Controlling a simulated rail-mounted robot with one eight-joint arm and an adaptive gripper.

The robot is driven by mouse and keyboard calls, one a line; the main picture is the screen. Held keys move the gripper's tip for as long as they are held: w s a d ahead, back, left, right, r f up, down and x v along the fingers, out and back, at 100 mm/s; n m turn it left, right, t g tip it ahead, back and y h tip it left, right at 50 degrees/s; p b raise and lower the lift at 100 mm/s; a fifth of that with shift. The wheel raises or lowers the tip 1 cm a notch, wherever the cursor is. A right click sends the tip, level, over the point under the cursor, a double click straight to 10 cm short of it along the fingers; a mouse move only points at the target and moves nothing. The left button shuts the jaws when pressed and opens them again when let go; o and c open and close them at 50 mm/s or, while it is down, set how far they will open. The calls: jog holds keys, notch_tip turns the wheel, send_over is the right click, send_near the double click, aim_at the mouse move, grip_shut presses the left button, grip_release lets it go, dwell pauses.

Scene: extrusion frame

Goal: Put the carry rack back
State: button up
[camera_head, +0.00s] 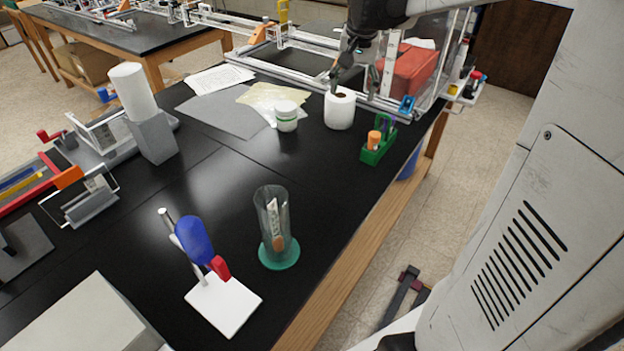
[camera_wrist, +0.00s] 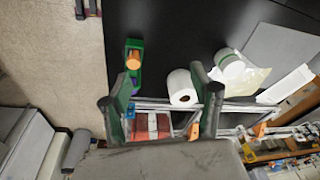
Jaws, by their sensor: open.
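The carry rack (camera_head: 374,154) is a small green holder on the right edge of the black table. An orange-capped item stands in it, with a purple item beside it. It also shows in the wrist view (camera_wrist: 134,48), upper left, ahead of my left fingertip. My gripper (camera_wrist: 162,98) is open, with its two dark fingers wide apart and nothing between them. In the head view my gripper (camera_head: 352,72) hangs above the far right of the table, behind the paper roll and beyond the rack. It is apart from the rack.
A white paper roll (camera_head: 340,109) stands left of the rack; a lidded jar (camera_head: 286,116) is farther left. A clear-walled frame with a red box (camera_head: 408,72) stands behind. A glass cylinder (camera_head: 272,218) and a white-based stand (camera_head: 224,301) are nearer. The table between is clear.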

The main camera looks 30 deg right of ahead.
jog(key=s+a+f+n+t, duration=0.2)
jog(key=s+a+n, duration=0.2)
jog(key=s+a, duration=0.6)
jog(key=s+a+f+n+t, duration=0.1)
jog(key=s+a+n+t, duration=0.2)
jog(key=s+a, duration=0.6)
jog(key=shift+s+a+f+n+y, duration=0.4)
jog(key=shift+a+n, duration=0.3)
jog(key=shift+a, duration=0.55)
jog(key=shift+a, duration=0.1)
